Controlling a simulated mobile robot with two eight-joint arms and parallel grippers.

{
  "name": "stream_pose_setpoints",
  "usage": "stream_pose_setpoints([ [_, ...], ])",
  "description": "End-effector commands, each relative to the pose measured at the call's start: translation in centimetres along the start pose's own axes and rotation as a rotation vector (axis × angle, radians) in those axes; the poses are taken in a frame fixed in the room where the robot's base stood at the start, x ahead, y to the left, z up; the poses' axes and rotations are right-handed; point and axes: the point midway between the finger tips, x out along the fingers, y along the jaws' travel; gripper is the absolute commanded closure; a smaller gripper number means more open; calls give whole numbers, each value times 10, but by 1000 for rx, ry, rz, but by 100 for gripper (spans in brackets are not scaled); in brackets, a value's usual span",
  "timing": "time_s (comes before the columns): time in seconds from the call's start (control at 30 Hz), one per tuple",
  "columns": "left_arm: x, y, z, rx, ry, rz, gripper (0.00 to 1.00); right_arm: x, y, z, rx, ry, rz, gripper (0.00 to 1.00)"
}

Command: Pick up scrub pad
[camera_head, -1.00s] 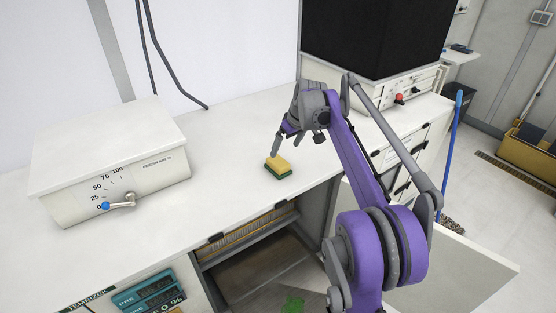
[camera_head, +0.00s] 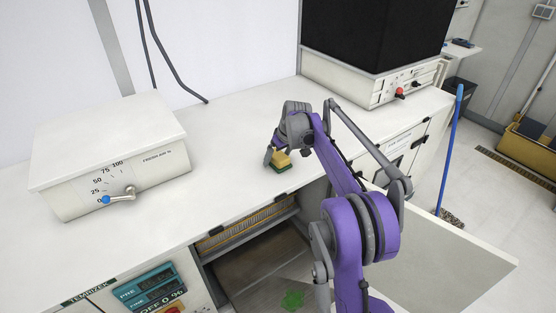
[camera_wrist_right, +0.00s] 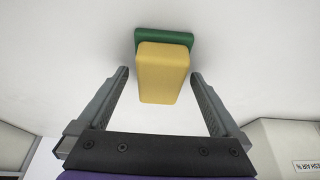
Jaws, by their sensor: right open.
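The scrub pad (camera_head: 281,161), a yellow sponge block with a green layer beneath, lies on the white counter (camera_head: 225,150). In the right wrist view the pad (camera_wrist_right: 163,72) sits ahead, its near yellow part reaching between the two fingertips. My right gripper (camera_head: 274,160) is at the pad, partly covering it in the head view. In the right wrist view the gripper (camera_wrist_right: 159,80) is open, with one finger on each side of the pad and visible gaps on both sides. My left gripper is not in view.
A white box with a dial (camera_head: 110,165) stands at the left of the counter. A black-fronted unit (camera_head: 375,35) stands at the back right. Below the counter's front edge are an open compartment (camera_head: 265,270) and an open door panel (camera_head: 440,250). The counter around the pad is clear.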

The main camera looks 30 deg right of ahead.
Motion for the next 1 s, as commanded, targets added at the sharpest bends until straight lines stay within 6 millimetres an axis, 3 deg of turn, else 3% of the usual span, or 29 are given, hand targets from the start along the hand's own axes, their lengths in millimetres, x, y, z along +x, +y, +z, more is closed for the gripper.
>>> stream_pose_setpoints([
  [0.07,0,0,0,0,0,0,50,0,0,0,0,0,0,5],
  [0.5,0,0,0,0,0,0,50,0,0,0,0,0,0,81],
  [0.77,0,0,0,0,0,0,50,-4,0,-2,0,0,0,82],
  [1.0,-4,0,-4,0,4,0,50,-42,0,-18,1,1,0,82],
])
